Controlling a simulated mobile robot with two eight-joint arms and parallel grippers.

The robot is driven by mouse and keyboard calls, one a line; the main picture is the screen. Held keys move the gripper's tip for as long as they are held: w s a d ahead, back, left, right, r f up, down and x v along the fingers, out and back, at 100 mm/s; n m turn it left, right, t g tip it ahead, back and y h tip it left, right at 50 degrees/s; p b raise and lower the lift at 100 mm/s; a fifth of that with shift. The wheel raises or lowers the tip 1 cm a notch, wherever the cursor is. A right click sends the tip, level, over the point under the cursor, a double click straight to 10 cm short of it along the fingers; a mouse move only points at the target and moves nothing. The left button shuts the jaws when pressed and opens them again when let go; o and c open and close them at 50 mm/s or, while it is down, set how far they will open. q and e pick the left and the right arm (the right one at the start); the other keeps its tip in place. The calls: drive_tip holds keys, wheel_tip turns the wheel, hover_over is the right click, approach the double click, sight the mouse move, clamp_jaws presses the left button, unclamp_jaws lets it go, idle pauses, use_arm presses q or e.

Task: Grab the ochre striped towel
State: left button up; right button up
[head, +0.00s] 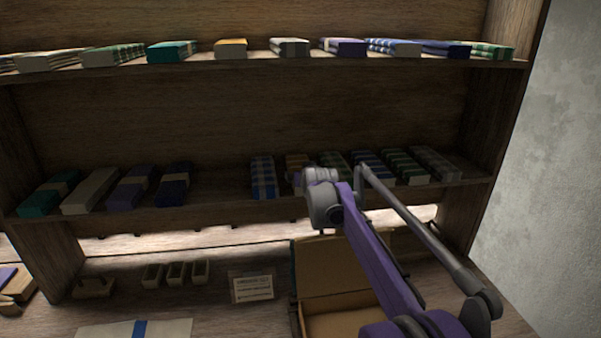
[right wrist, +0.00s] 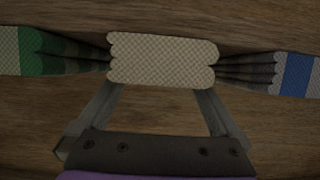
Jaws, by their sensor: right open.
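The ochre striped towel (head: 294,160) lies folded on the middle shelf, just right of a blue checked towel. My right gripper hides much of it in the head view. In the right wrist view, a pale beige, finely checked folded bundle (right wrist: 162,58) with rounded layers fills the middle; no clear ochre stripes show on it. My right gripper (right wrist: 160,92) is open, with one finger toward each side of this bundle's near edge. I cannot tell whether the fingers touch it. My right gripper also shows in the head view (head: 308,178). My left gripper is not in view.
A blue checked towel (head: 263,178) and a green dark towel (head: 336,166) flank the spot closely. The upper shelf (head: 200,68) holds several more towels. Below stand an open box (head: 335,265) and a small sign (head: 252,288). The middle shelf has a gap left of the blue towel.

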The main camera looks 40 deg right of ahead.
sight(300, 168)
drive_tip(key=x, duration=0.3)
drive_tip(key=p+x, duration=0.1)
drive_tip(key=x, duration=0.1)
drive_tip(key=shift+w+d+r, duration=0.2)
drive_tip(key=shift+w+d, duration=0.05)
drive_tip(key=shift+w, duration=0.15)
drive_tip(key=shift+s, duration=0.1)
drive_tip(key=shift+s, duration=0.1)
drive_tip(key=c, duration=1.1)
drive_tip(key=shift+r, duration=0.1)
